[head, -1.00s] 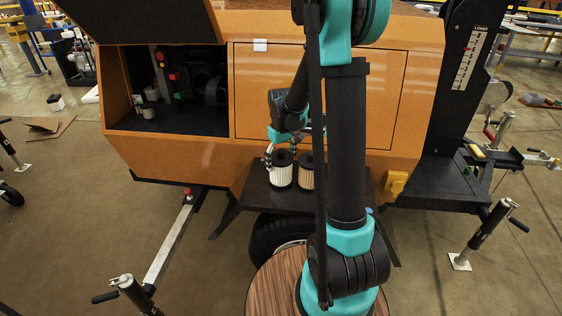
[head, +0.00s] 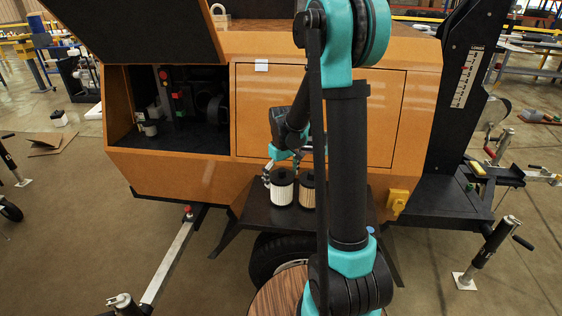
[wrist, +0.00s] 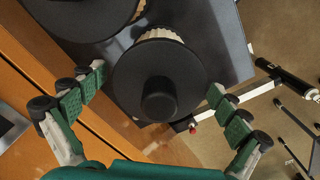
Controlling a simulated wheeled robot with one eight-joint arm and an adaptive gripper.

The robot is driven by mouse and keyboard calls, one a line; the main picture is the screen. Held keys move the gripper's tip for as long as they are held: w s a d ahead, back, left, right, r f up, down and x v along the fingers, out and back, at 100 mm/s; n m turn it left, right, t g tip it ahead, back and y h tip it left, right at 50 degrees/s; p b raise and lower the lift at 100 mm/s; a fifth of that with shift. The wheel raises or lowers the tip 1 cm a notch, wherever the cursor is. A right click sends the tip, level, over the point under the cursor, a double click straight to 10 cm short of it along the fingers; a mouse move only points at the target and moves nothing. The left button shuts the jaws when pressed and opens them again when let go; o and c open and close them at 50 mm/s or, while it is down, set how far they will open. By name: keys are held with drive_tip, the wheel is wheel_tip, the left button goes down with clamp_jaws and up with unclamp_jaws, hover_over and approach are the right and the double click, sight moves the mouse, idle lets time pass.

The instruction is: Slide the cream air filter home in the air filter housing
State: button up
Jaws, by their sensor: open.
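The cream air filter (head: 281,189), a pleated cylinder with a black cap, stands upright on a dark shelf (head: 262,215) at the machine's side. In the wrist view the filter (wrist: 158,80) is seen from above, its black cap and round knob between the fingers. My gripper (wrist: 155,84) is open, with one finger on each side of the cap and visible gaps to both. In the head view my arm partly hides the gripper. The air filter housing is not clearly identifiable; a dark round part (head: 216,106) sits inside the open compartment.
A tan filter (head: 307,190) stands close to the right of the cream one; its black cap (wrist: 80,12) shows at upper left in the wrist view. The orange machine has a raised black lid (head: 130,32) over the open compartment. A small canister (head: 149,127) stands inside it.

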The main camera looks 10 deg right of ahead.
wheel_tip(320, 180, up, 16)
drive_tip(key=s+d+f+m+t, duration=0.2)
drive_tip(key=s+f, duration=0.5)
drive_tip(key=s, duration=0.4)
drive_tip(key=s+d+f+m+t, duration=0.2)
drive_tip(key=s+f, duration=0.5)
drive_tip(key=s, duration=0.4)
drive_tip(key=shift+f+m, duration=0.2)
drive_tip(key=shift+m, duration=0.6)
wheel_tip(320, 180, up, 11)
drive_tip(key=n+g, duration=0.1)
drive_tip(key=g, duration=0.3)
hover_over(282, 169)
drive_tip(key=shift+s, duration=0.3)
drive_tip(key=shift+w+a, duration=0.1)
drive_tip(key=shift+w, duration=0.05)
drive_tip(key=shift+f, duration=4.45)
